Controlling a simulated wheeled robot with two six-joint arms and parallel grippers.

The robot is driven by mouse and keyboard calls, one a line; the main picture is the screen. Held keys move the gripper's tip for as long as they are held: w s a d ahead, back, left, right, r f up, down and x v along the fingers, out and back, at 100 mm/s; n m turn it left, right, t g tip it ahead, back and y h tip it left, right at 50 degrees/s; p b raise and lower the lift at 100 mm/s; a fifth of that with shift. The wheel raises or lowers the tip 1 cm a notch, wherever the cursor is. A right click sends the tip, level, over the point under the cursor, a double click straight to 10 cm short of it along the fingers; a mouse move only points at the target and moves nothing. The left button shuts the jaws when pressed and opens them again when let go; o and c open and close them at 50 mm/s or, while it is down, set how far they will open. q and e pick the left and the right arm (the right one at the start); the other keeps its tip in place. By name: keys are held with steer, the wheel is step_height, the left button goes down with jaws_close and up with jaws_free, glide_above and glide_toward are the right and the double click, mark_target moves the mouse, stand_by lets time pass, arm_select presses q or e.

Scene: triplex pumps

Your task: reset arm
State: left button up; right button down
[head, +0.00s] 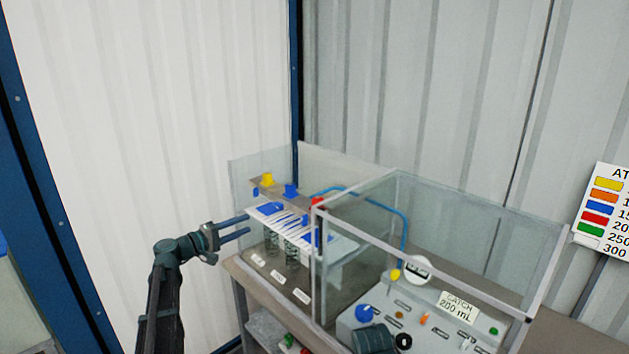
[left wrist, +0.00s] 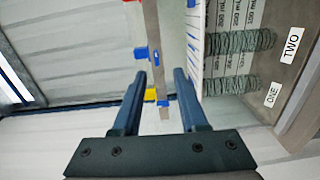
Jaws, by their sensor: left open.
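My left arm comes in from the lower left in the head view. Its gripper (head: 249,225) is open, with two blue fingers pointing right toward the left end of a clear-walled bench unit. In the left wrist view the gripper (left wrist: 161,76) shows both fingers apart. A thin grey-brown bar (left wrist: 153,45) with blue and yellow pieces appears beyond and between them; I cannot tell the exact gap. Nothing is clearly held.
The bench unit has clear panels with a pale frame (head: 318,268). Inside are coiled springs (head: 291,248), coloured knobs and a control panel (head: 435,323). A "CATCH 200 mL" label (head: 457,306) and a colour chart (head: 604,213) show. Space left of the unit looks clear.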

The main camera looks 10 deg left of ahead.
arm_select(q)
steer(key=s+d+f+m+g+y, duration=0.2)
steer(key=s+d+f+m+g, duration=0.15)
steer(key=s+d+f, duration=0.45)
steer(key=s+d+f+m+g+y, duration=0.1)
steer(key=s+d+f+m+g, duration=0.2)
steer(key=s+d+f+g, duration=0.5)
steer(key=s+d+f+m+g+y, duration=0.1)
steer(key=s+f+m+y, duration=0.2)
steer(key=s, duration=0.4)
steer(key=s+d+f+m+g+y, duration=0.1)
steer(key=s+f+y, duration=0.1)
steer(key=s+y, duration=0.45)
steer(key=s+d+m, duration=0.3)
steer(key=s+d, duration=0.3)
steer(key=d, duration=0.4)
steer(key=shift+s+f, duration=0.15)
steer(key=shift+s, duration=0.05)
